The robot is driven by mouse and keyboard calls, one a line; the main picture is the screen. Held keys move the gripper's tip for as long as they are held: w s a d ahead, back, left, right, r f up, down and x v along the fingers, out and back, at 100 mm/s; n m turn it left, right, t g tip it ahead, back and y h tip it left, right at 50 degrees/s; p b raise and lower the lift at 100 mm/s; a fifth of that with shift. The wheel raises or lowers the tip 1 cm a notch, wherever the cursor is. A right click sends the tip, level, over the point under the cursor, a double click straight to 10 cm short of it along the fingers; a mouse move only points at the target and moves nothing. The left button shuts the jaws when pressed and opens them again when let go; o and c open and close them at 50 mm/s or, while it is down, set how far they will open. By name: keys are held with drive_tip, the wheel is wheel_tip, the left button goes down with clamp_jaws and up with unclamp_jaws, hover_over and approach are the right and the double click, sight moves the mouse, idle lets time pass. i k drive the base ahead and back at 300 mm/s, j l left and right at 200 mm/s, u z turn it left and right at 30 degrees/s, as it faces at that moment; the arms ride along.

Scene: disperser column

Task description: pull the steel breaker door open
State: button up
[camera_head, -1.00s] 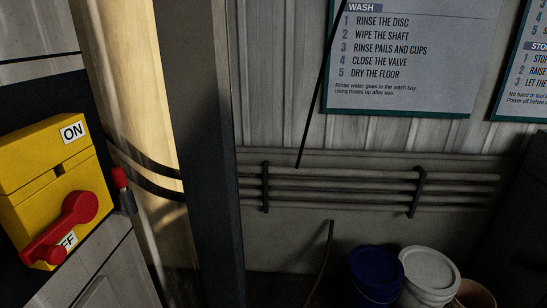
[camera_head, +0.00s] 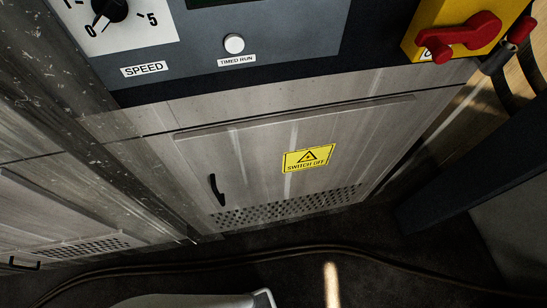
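A steel door (camera_head: 240,165) fills the middle of the head view, below a dark control panel. It looks shut in its frame. It has a small black upright handle (camera_head: 216,190) near its lower left side, a yellow "SWITCH OFF" warning label (camera_head: 308,158) and a perforated vent strip (camera_head: 290,206) along the bottom. My gripper is not in view.
Above the door are a speed dial (camera_head: 110,10), a white timed-run button (camera_head: 234,44) and a yellow switch box (camera_head: 418,42) with a red lever (camera_head: 460,36). A dark post (camera_head: 480,165) stands at right. A cable (camera_head: 290,250) crosses the dark floor. Another vented panel (camera_head: 60,225) is at left.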

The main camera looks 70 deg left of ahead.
sight(248, 163)
drive_tip(key=u, duration=1.4)
drive_tip(key=k+l+z, duration=0.4)
drive_tip(key=l, duration=0.35)
drive_tip(key=k, duration=0.1)
